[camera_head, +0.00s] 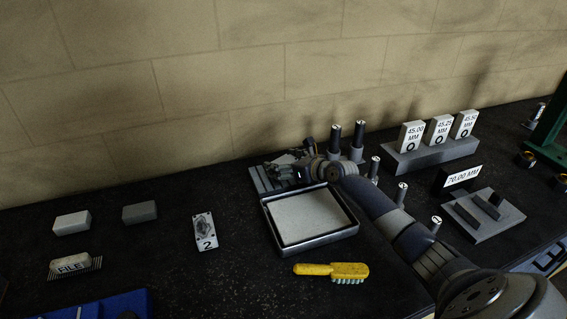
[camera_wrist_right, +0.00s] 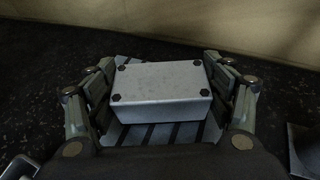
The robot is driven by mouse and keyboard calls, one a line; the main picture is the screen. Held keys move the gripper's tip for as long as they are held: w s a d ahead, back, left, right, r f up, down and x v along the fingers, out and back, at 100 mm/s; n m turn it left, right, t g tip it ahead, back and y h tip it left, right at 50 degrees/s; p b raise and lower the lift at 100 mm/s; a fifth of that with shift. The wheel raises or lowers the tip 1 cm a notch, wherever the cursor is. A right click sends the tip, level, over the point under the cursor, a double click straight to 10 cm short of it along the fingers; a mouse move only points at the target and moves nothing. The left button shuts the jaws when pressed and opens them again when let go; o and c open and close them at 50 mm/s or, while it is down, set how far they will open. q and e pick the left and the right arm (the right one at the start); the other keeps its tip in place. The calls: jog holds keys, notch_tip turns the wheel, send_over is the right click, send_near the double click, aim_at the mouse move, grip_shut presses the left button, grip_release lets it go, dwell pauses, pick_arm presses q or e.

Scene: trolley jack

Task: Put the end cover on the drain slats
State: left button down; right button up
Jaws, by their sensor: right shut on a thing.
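The end cover (camera_wrist_right: 160,90), a light grey block with dark screws at its corners, sits between the fingers of my right gripper (camera_wrist_right: 160,95) in the right wrist view. The gripper is shut on it from both sides. The drain slats (camera_wrist_right: 150,134) show below and around the cover as grey parallel bars. Whether the cover touches them I cannot tell. In the head view my right gripper (camera_head: 292,170) is over the slats (camera_head: 260,181) near the wall and hides much of them. My left gripper is not in view.
A shallow tray (camera_head: 268,226) stands just in front of the slats. A yellow brush (camera_head: 328,270) lies nearer. Dark posts (camera_head: 359,136) stand right of the gripper. A plate marked 2 (camera_head: 205,231) and grey blocks (camera_head: 140,212) lie left, with clear bench between.

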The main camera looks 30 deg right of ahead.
jog(key=shift+r, duration=0.15)
jog(key=o, duration=1.5)
jog(key=shift+f, duration=0.2)
jog(key=shift+s, duration=0.1)
jog(key=shift+r, duration=0.1)
jog(key=shift+r, duration=0.1)
jog(key=v, duration=1.2)
